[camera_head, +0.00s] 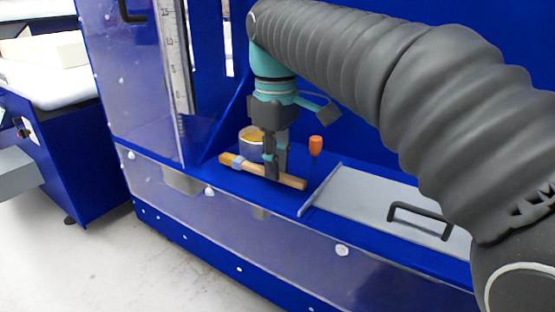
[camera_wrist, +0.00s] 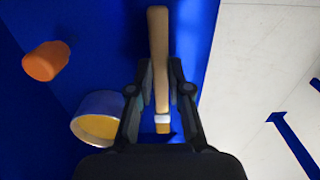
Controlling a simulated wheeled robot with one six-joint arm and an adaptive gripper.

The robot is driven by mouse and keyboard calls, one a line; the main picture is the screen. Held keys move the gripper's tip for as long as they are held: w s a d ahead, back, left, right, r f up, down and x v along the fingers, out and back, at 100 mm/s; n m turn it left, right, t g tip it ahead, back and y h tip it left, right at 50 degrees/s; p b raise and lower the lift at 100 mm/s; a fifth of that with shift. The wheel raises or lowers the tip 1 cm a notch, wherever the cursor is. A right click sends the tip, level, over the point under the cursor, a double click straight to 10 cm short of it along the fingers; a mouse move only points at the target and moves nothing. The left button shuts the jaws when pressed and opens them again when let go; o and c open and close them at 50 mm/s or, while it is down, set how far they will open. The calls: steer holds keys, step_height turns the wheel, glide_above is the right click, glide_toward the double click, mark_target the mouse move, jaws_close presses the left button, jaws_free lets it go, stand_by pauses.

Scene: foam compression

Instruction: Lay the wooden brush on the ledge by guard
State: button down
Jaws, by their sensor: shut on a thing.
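The wooden brush (camera_head: 290,180) has a long tan handle and a pale collar with yellowish bristles at its left end in the head view. My gripper (camera_head: 272,172) points down and is shut on the brush's handle, over the blue ledge (camera_head: 225,180). In the wrist view the brush (camera_wrist: 158,50) runs lengthwise between the fingers of my gripper (camera_wrist: 160,88), bristles toward the palm. The clear guard (camera_head: 140,80) with a ruler strip stands left of the ledge. I cannot tell whether the brush touches the ledge.
A round tin with yellow contents (camera_head: 250,140) stands just behind the brush. An orange-handled object (camera_head: 316,145) is behind and to the right. A grey plate with a black handle (camera_head: 385,200) lies to the right. The ledge's left part is clear.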

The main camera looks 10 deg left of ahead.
steer(key=shift+f, duration=0.4)
stand_by(0.4)
steer(key=c, duration=1)
jaws_free()
